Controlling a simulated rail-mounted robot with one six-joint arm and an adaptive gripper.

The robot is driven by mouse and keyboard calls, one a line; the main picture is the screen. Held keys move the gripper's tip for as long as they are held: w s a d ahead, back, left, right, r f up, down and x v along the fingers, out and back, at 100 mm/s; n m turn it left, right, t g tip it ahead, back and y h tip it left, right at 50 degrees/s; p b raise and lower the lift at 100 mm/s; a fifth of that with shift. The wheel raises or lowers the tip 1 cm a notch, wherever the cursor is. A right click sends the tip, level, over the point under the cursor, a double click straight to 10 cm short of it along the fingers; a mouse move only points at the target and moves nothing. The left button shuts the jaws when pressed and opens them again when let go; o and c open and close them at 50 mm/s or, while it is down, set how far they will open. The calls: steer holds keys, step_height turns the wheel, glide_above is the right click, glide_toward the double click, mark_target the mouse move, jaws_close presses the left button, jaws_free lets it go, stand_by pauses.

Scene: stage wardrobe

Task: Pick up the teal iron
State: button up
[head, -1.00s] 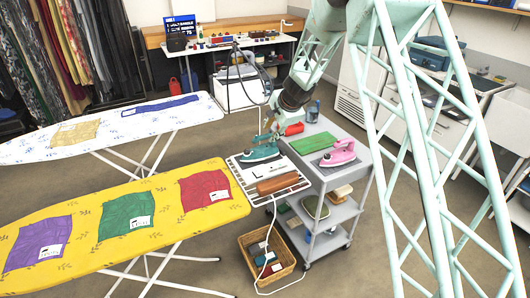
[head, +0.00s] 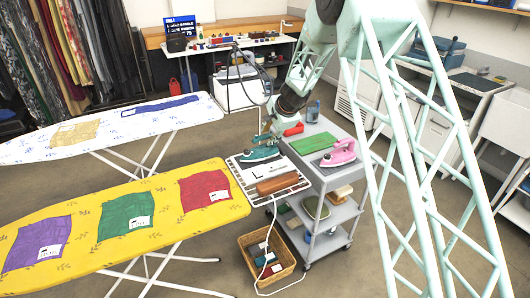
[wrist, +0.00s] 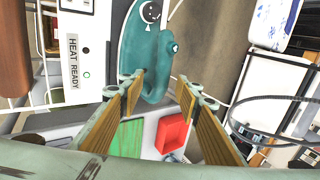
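The teal iron (head: 260,153) sits on the white wire rack (head: 250,182) at the left side of the grey trolley. In the wrist view the teal iron (wrist: 145,60) lies ahead of my fingertips, with its rounded end reaching between them. My gripper (wrist: 160,92) is open, one finger on each side of that end, and nothing is clamped. In the head view my gripper (head: 262,139) is small and hangs just behind and above the iron. I cannot tell whether a finger touches it.
A pink iron (head: 339,154) and a green mat (head: 313,143) lie on the trolley top (head: 325,128). A red object (head: 293,130) is close to my gripper. A brown roll (head: 277,184) lies on the rack. The yellow ironing board (head: 170,235) is to the left.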

steer(key=shift+x, duration=0.9)
steer(key=shift+c, duration=0.6)
jaws_close()
steer(key=shift+r, duration=0.15)
steer(key=shift+r+p, duration=0.75)
steer(key=shift+r, duration=1)
steer(key=shift+s+d+f+b, duration=0.1)
steer(key=shift+s+b, duration=0.25)
steer(key=shift+s, duration=0.4)
steer(key=s+d+r+b, duration=0.1)
steer(key=s+b, duration=0.5)
steer(key=s, duration=0.8)
steer(key=shift+d+r, duration=0.2)
steer(key=shift+d, duration=0.5)
